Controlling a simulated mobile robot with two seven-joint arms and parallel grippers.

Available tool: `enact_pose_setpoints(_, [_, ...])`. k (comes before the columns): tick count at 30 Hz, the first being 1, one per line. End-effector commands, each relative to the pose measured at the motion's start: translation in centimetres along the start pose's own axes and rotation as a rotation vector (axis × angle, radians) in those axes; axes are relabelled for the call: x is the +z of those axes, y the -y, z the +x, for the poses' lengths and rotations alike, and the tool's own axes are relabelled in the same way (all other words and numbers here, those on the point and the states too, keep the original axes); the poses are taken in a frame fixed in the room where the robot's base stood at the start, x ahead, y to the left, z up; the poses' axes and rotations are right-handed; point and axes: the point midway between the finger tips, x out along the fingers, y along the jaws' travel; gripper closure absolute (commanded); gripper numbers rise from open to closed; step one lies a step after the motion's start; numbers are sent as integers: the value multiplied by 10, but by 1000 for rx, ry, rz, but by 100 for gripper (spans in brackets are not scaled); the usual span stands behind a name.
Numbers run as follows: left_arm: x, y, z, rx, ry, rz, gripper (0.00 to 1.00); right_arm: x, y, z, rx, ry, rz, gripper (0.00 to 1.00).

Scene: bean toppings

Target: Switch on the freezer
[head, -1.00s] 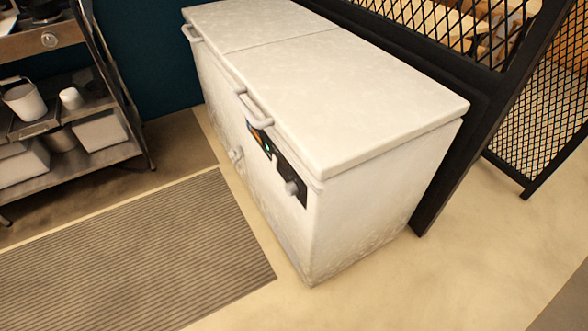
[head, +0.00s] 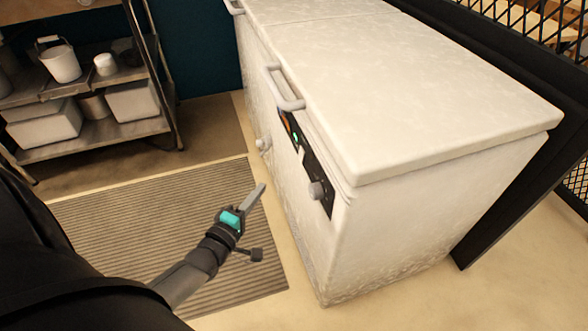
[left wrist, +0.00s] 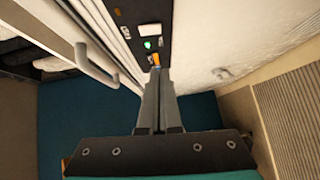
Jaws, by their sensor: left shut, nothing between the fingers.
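The white chest freezer (head: 400,215) stands at the centre right with its lids closed. On its front is a dark control panel (head: 307,165) with an orange part (head: 286,121), a small green light (head: 296,138) and a grey knob (head: 317,190). My left gripper (head: 263,186) is shut and empty, in front of the freezer and apart from it in the head view. In the left wrist view, its fingertips (left wrist: 158,74) overlap the panel's orange part (left wrist: 156,60), near the lit green light (left wrist: 148,44). I cannot tell whether they touch. My right gripper is not in view.
A lid handle (head: 285,90) juts out above the panel, and a round fitting (head: 263,144) sticks out of the freezer's front. A metal shelf rack (head: 110,130) stands at left. A striped mat (head: 130,215) lies on the floor before the freezer. A black mesh partition (head: 510,65) stands behind.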

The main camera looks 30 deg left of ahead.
Motion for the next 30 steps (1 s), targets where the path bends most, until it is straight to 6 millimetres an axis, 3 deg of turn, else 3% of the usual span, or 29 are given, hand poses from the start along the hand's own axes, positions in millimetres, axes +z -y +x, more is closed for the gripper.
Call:
enact_pose_setpoints(13, [0,1,8,0,0,2,100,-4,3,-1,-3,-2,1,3])
enact_pose_setpoints(30, [0,2,75,-1,0,4,100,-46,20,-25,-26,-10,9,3])
